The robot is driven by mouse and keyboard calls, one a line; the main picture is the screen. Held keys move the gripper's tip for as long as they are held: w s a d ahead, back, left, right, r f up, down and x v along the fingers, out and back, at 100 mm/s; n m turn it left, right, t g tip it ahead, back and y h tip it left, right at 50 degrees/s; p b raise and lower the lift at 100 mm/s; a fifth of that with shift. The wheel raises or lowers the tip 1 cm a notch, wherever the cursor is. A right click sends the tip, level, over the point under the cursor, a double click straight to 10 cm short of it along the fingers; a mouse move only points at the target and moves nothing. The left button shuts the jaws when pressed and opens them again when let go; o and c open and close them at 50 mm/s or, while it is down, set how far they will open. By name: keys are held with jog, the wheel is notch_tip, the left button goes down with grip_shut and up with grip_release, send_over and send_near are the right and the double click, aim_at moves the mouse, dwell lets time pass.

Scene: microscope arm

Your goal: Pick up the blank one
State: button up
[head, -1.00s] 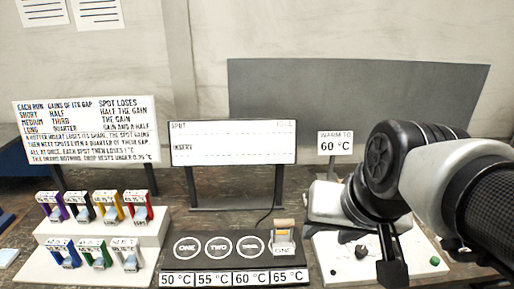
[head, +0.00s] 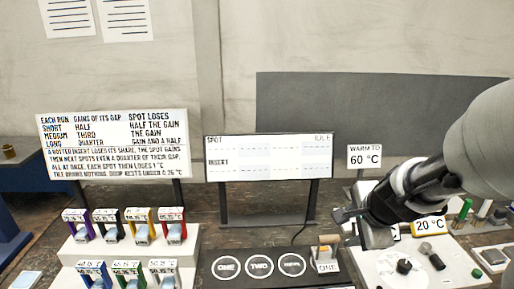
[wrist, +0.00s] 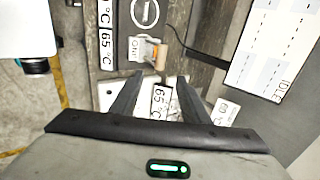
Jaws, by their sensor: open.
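Several small clip-like inserts stand on a white stepped rack at the left in the head view. The upper step holds a purple (head: 77,225), a black (head: 107,224), a yellow (head: 141,225) and a red one (head: 172,225). The lower step holds a blue (head: 94,275), a green (head: 129,275) and a pale grey-white one (head: 163,274). Their labels are too small to read surely; I cannot tell which is blank. My gripper (head: 345,214) is open and empty, right of the rack. In the wrist view its fingers (wrist: 158,88) straddle a 65 °C tag seen beyond them.
A dark console with circles ONE and TWO (head: 260,265) and a wooden-handled piece (head: 326,252) lies between rack and arm. A display board (head: 269,158) reads IDLE. A white plate (head: 385,270) with knobs lies below my arm. A rules sign (head: 115,145) stands behind the rack.

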jog(key=b, duration=0.3)
send_near(329, 238)
notch_tip(329, 238, down, 3)
jog(key=w+d, duration=0.1)
jog(key=w, duration=0.1)
jog(key=x, duration=0.1)
jog(key=b+x, duration=0.1)
jog(key=x, duration=0.1)
jog(key=b+x, duration=0.1)
jog(key=x, duration=0.1)
jog(key=shift+s+a+f, duration=0.1)
jog(key=shift+a+f, duration=0.05)
jog(key=shift+a, duration=0.25)
jog(key=shift+f, duration=0.15)
grip_shut()
dwell(0.3)
jog(key=shift+w, duration=0.25)
